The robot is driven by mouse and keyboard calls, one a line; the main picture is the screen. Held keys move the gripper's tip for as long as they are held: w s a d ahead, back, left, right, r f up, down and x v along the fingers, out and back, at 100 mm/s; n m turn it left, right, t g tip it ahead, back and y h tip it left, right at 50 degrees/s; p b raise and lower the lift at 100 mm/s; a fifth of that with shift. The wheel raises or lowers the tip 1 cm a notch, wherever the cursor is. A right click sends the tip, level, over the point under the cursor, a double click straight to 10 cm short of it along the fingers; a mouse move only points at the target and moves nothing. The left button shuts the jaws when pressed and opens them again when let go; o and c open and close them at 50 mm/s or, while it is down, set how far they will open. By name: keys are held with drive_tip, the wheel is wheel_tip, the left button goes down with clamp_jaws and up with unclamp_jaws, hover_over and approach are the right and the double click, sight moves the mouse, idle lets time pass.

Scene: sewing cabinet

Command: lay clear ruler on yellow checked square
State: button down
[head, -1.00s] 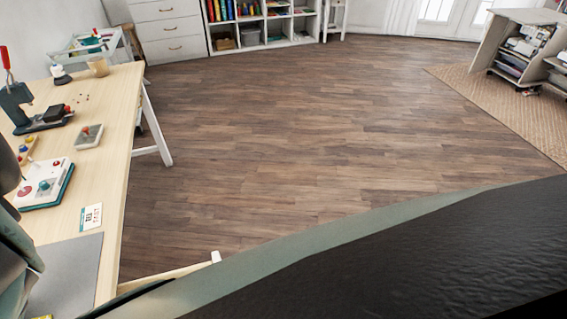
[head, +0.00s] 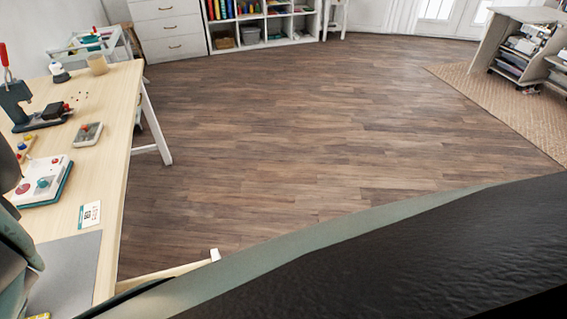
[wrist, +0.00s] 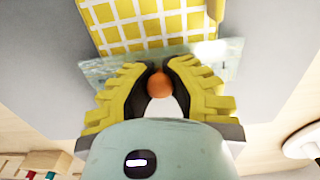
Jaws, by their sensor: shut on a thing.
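In the wrist view, my gripper (wrist: 161,75) has its yellow ribbed fingers closed on an orange round knob (wrist: 160,87). The clear ruler (wrist: 105,69), a see-through greenish strip, lies crosswise just beyond the fingertips, with its middle hidden by them. The knob appears to belong to the ruler. The yellow checked square (wrist: 140,22), yellow with white lines, is at the top of the wrist view. The ruler overlaps its near edge in the picture; I cannot tell whether it touches. Neither ruler nor square shows clearly in the head view.
A grey mat (head: 68,272) lies at the near end of the wooden table (head: 112,165). A small label card (head: 90,214), a white-and-teal device (head: 42,183), a grey block (head: 88,134) and a press (head: 20,105) stand farther along. The floor is open.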

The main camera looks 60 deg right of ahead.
drive_tip(key=shift+f, duration=0.15)
drive_tip(key=c, duration=0.9)
unclamp_jaws()
drive_tip(key=shift+c, duration=0.2)
drive_tip(key=shift+w+a+r, duration=0.1)
drive_tip(key=shift+r, duration=1.1)
wheel_tip(320, 180, up, 10)
drive_tip(key=shift+f, duration=0.2)
drive_tip(key=shift+w, duration=0.15)
